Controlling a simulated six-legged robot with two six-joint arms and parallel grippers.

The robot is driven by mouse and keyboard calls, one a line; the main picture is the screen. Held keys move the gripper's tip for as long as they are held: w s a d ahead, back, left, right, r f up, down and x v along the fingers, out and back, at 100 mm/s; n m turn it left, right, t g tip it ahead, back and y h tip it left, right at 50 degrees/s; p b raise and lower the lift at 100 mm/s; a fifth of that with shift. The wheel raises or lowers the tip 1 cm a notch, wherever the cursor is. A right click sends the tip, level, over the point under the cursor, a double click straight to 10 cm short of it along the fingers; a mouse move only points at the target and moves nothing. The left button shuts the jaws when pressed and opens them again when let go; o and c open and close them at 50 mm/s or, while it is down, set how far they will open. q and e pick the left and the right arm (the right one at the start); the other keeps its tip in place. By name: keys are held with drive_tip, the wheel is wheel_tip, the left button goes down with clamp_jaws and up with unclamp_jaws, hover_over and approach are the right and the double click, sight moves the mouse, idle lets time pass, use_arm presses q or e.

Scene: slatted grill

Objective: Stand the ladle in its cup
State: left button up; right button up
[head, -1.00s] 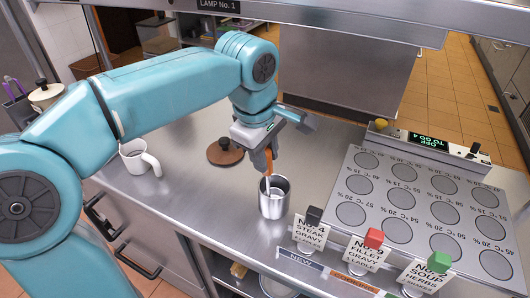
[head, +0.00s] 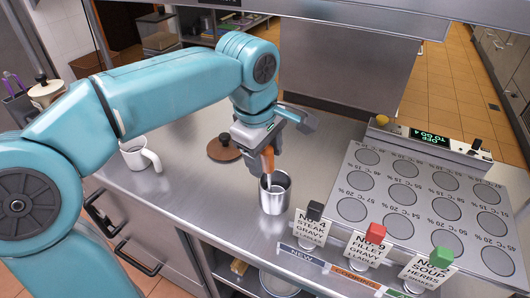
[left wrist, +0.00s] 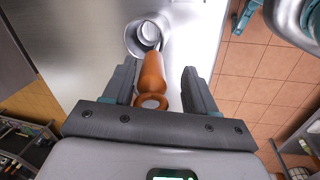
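The ladle has an orange-brown handle (head: 267,158) and a metal lower part. It stands in the steel cup (head: 274,194), with its lower end hidden inside. In the left wrist view the handle (left wrist: 152,75) runs from between my fingers toward the cup (left wrist: 137,42), with the bowl inside the rim. My left gripper (head: 262,160) is above the cup, around the handle's upper end. In the left wrist view its fingers (left wrist: 160,88) are apart, with a clear gap between the handle and the right finger. My right gripper is not in view.
A white mug (head: 140,156) stands at the left of the steel counter. A brown lid (head: 224,148) lies behind the cup. A slatted-off panel of round wells (head: 415,205) and several label cards (head: 311,227) are at the right, close to the cup. The counter's front edge is near.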

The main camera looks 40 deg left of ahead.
use_arm(q)
drive_tip(key=shift+w+r, duration=0.1)
drive_tip(key=shift+r, duration=0.1)
drive_tip(key=s+r+p, duration=0.3)
drive_tip(key=r, duration=1.2)
drive_tip(key=shift+d+r+p, duration=0.15)
drive_tip(key=shift+r+p, duration=0.15)
drive_tip(key=shift+s, duration=0.1)
